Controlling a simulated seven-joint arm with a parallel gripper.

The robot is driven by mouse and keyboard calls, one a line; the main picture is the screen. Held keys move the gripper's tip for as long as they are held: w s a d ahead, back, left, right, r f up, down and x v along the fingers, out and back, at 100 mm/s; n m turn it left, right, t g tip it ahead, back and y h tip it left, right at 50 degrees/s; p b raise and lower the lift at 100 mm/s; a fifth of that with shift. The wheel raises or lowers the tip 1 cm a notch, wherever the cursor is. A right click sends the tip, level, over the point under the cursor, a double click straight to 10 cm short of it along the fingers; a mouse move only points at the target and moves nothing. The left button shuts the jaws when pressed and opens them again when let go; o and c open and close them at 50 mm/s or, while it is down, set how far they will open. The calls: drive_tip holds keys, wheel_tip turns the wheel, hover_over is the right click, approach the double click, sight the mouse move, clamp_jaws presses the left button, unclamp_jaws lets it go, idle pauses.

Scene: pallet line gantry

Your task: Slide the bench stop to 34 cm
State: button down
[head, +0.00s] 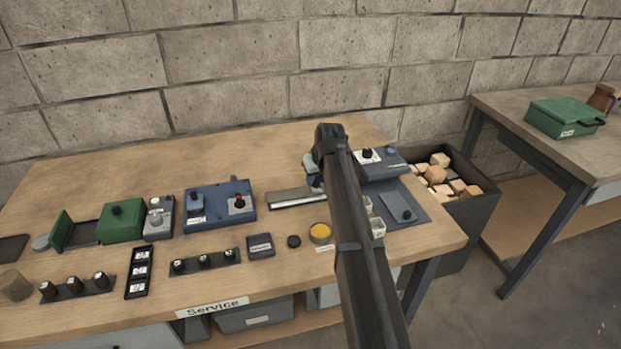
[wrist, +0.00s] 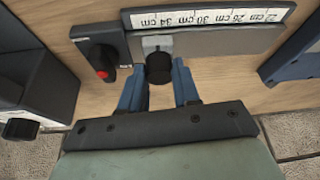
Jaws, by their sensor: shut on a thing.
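In the wrist view, the bench stop (wrist: 157,44) is a small grey block with a black round knob (wrist: 159,68), on a grey rail (wrist: 220,42). A white scale strip (wrist: 215,17) runs along the rail, upside down in this view, marked from 22 to 34 cm. The stop sits in line with the 34 cm label. My gripper (wrist: 159,75) has its blue fingers on both sides of the knob and is shut on it. In the head view, my gripper (head: 316,178) is over the right end of the rail (head: 290,198); my arm hides the stop.
A black lever with a red tip (wrist: 102,60) stands beside the rail's left end in the wrist view. In the head view, a blue box with a red-tipped switch (head: 222,205) lies left of the rail, and a grey-blue device (head: 380,167) lies right. A yellow disc (head: 320,233) is in front.

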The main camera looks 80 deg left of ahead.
drive_tip(key=shift+w, duration=0.25)
drive_tip(key=c, duration=0.8)
unclamp_jaws()
drive_tip(key=v, duration=1.3)
drive_tip(key=shift+d+r, duration=0.2)
drive_tip(key=shift+r, duration=0.2)
